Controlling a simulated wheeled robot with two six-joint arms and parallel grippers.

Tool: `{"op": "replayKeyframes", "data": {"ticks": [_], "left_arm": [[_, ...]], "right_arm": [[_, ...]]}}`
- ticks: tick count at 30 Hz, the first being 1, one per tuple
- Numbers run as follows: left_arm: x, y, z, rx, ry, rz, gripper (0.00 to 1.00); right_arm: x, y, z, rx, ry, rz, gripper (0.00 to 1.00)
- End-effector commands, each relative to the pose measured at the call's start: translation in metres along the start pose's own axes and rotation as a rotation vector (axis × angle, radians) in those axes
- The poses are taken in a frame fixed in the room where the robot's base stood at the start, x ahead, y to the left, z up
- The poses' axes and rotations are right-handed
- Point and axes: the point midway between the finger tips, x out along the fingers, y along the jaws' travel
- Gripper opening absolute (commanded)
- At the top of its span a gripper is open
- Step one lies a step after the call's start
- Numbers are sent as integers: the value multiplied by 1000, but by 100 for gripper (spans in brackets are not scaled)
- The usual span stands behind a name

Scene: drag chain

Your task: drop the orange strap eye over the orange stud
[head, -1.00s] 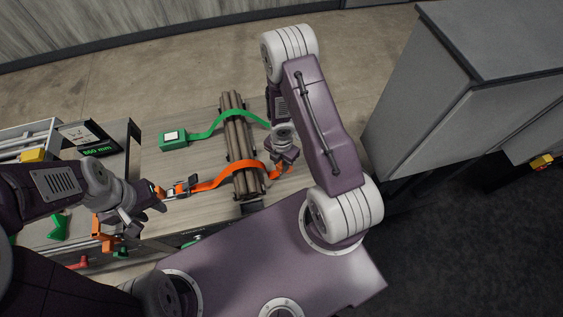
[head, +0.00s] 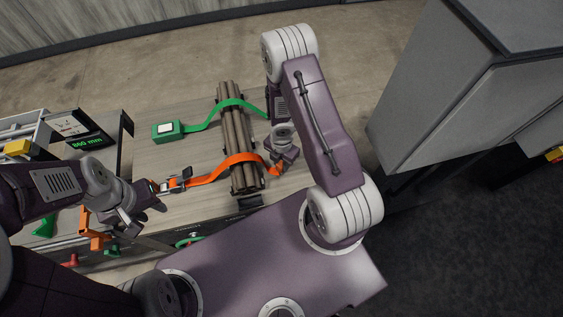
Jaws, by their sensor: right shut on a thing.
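The orange strap (head: 238,160) runs from a metal buckle (head: 176,182) on the left, over the bundle of brown tubes (head: 243,178), to the right. My right gripper (head: 281,166) is shut on the orange strap at its right end, low over the table. The strap eye is hidden at the jaws, and I cannot make out the orange stud.
A green strap (head: 205,121) with a green box (head: 168,131) crosses the tubes farther back. A display (head: 82,133) reading 860 mm and orange and green parts stand at the left. Grey cabinets (head: 440,90) stand at the right. Bare table (head: 190,155) lies between the straps.

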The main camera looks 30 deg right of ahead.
Motion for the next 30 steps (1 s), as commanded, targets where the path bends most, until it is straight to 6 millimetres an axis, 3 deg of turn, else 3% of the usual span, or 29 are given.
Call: {"op": "replayKeyframes", "data": {"ticks": [11, 12, 14, 24, 30], "left_arm": [[4, 0, 0, 0, 0, 0, 36], [4, 0, 0, 0, 0, 0, 36], [4, 0, 0, 0, 0, 0, 36], [2, 0, 0, 0, 0, 0, 36], [-22, 0, -2, 0, 0, 0, 36]], "right_arm": [[4, 0, 0, 0, 0, 0, 0], [4, 0, 0, 0, 0, 0, 38], [4, 0, 0, 0, 0, 0, 52], [2, 0, 0, 0, 0, 0, 52], [-22, 0, 0, 1, 0, 0, 52]]}}
